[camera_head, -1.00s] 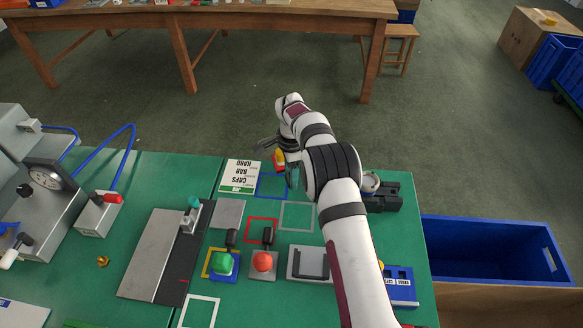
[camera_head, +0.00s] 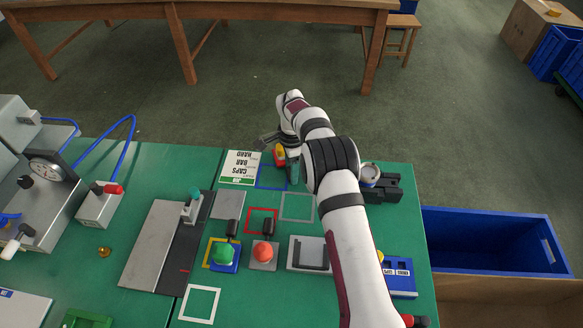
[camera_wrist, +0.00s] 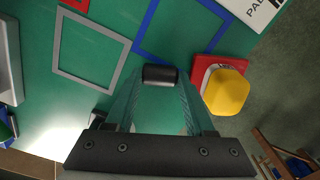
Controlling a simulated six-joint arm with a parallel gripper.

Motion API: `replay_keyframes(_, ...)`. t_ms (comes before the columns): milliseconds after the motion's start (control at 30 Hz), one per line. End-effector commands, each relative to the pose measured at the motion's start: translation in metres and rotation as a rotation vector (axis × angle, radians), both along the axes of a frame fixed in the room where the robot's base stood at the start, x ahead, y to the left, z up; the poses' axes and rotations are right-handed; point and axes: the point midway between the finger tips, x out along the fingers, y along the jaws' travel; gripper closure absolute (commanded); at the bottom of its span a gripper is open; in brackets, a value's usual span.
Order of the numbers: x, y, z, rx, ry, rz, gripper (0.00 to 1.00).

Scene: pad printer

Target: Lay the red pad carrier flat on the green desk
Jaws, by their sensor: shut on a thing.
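The red pad carrier (camera_head: 281,157) has a red plate, a yellow pad and a black handle. In the head view it is at the far edge of the green desk (camera_head: 140,185), behind the blue outline, partly hidden by my arm. In the wrist view its red plate and yellow pad (camera_wrist: 226,91) are right of my fingers. My gripper (camera_wrist: 160,85) is shut on the carrier's black handle (camera_wrist: 160,73). It also shows in the head view (camera_head: 292,172), where the carrier looks tilted. I cannot tell whether the carrier touches the desk.
A blue outline (camera_head: 259,184), a grey outline (camera_head: 283,207) and a red outline (camera_head: 248,220) mark the desk nearby. A white label card (camera_head: 240,167) lies left of the carrier. Carriers with green (camera_head: 222,252) and red (camera_head: 264,251) pads stand nearer. A blue bin (camera_head: 490,240) is at right.

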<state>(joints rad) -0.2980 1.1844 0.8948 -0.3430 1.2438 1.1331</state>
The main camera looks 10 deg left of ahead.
Motion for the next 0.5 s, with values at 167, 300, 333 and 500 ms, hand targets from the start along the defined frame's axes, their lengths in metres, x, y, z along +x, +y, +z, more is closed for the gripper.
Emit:
replay_keyframes(167, 0.0002, 0.0001, -0.0009, 0.0, -0.001, 0.0, 0.3)
replay_keyframes(300, 0.0002, 0.0001, -0.0009, 0.0, -0.001, 0.0, 0.11)
replay_keyframes(333, 0.0002, 0.0001, -0.0009, 0.0, -0.001, 0.0, 0.11)
replay_keyframes(500, -0.0001, 0.0, -0.0009, 0.0, 0.0, 0.0, 0.11)
